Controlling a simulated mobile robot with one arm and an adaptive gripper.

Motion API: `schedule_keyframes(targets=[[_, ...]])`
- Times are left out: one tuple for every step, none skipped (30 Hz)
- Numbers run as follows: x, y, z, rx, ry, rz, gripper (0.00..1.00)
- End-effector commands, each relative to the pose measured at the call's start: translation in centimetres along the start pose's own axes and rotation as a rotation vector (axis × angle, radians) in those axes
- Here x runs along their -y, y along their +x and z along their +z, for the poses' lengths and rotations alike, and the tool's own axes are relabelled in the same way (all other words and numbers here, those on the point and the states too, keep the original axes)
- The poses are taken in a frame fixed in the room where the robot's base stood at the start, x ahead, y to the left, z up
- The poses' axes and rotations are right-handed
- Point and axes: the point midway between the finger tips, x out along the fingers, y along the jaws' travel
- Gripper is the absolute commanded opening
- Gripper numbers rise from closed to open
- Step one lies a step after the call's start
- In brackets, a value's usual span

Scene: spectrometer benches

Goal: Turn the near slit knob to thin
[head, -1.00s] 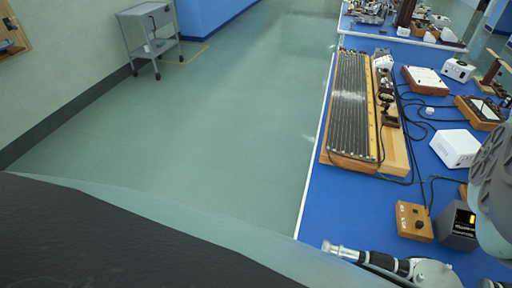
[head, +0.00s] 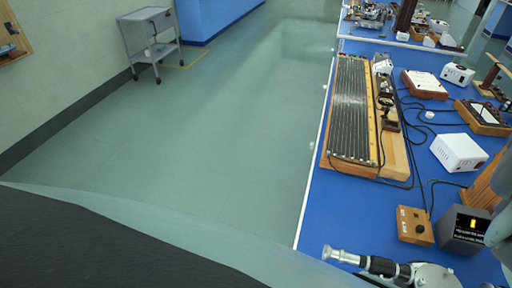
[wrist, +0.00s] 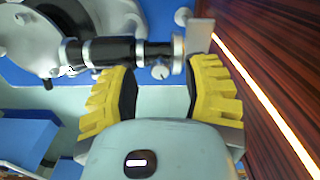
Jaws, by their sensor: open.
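The spectrometer's black and silver tube (head: 375,264) lies near the front edge of the blue bench in the head view. In the wrist view the same tube (wrist: 115,51) crosses the top, with a pale plate (wrist: 200,35) at its right end. A small round silver knob (wrist: 160,72) on the tube, likely the slit knob, shows between the fingertips. Its setting is too small to read. My gripper (wrist: 161,80) has yellow padded fingers spread wide on either side of the knob, with nothing held. I cannot tell how far the knob is from the pads.
A wooden control box (head: 415,226) and a dark lamp box (head: 466,230) with a yellow glow stand behind the spectrometer. A long slatted wooden apparatus (head: 350,110), cables and a white box (head: 459,150) are farther back. The floor left of the bench is clear up to a grey cart (head: 150,38).

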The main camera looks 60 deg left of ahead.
Motion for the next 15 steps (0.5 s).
schedule_keyframes(targets=[[0.03,0.44,-0.07,0.001,0.001,0.0,0.47],[0.03,0.54,-0.04,0.001,0.001,0.0,0.47],[0.03,0.63,-0.05,0.001,0.001,-0.001,0.47],[0.04,0.67,-0.06,0.001,0.001,-0.001,0.47],[0.05,0.7,-0.07,0.001,0.002,-0.001,0.47],[0.05,0.72,-0.08,0.001,0.002,-0.001,0.47],[0.06,0.72,-0.07,0.001,0.002,-0.001,0.47],[0.05,0.72,-0.07,0.001,0.002,-0.001,0.47],[0.05,0.71,-0.06,0.001,0.002,-0.001,0.47],[0.05,0.69,-0.06,0.001,0.002,-0.001,0.47],[0.05,0.69,-0.06,0.001,0.002,-0.001,0.47],[0.04,0.69,-0.06,0.0,0.002,-0.001,0.47],[0.04,0.68,-0.06,0.0,0.001,-0.001,0.47],[0.04,0.68,-0.05,0.0,0.001,-0.001,0.52],[0.03,0.69,-0.05,0.0,0.001,-0.001,0.48]])
